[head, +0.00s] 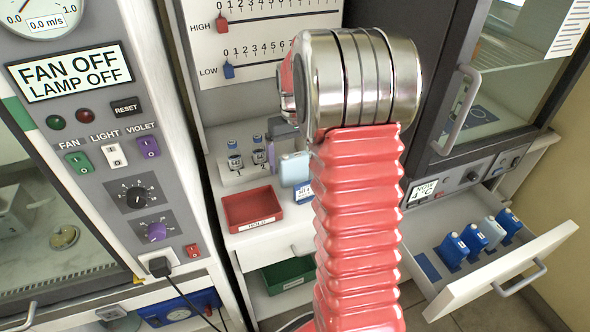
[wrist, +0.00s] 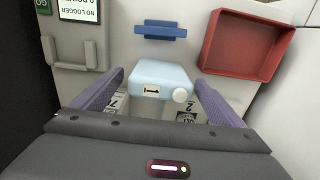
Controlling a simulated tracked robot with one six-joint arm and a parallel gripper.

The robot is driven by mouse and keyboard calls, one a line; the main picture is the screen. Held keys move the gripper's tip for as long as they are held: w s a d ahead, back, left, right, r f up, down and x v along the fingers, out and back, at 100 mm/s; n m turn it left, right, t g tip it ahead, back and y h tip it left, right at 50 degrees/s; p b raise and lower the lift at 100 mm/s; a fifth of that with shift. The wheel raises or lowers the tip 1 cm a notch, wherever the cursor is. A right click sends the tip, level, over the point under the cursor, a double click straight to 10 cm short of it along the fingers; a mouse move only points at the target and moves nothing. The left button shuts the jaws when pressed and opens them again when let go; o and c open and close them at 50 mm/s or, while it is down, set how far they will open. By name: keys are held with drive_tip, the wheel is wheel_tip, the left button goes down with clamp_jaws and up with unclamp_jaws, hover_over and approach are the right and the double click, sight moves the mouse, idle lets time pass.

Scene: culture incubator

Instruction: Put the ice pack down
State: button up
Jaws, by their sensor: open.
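A pale blue ice pack with a white cap (wrist: 160,78) is between the two purple fingers of my gripper (wrist: 159,82) in the wrist view. The fingers are open, with a gap showing on each side of the pack. The ice pack also shows in the head view (head: 294,169), over the white bench just left of my red arm. I cannot tell whether its underside rests on something. My gripper is mostly hidden behind my arm in the head view.
A red tray (head: 251,208) is left of the pack, with small vials (head: 235,162) behind it. A blue holder (wrist: 160,29) is close to the pack. At right, an open drawer (head: 520,268) holds several blue packs and a paler one (head: 492,231). A glass-door cabinet (head: 500,90) stands above.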

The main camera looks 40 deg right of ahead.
sight(294, 170)
drive_tip(key=shift+f, duration=2.3)
drive_tip(key=c, duration=1.5)
drive_tip(key=shift+r, duration=5.1)
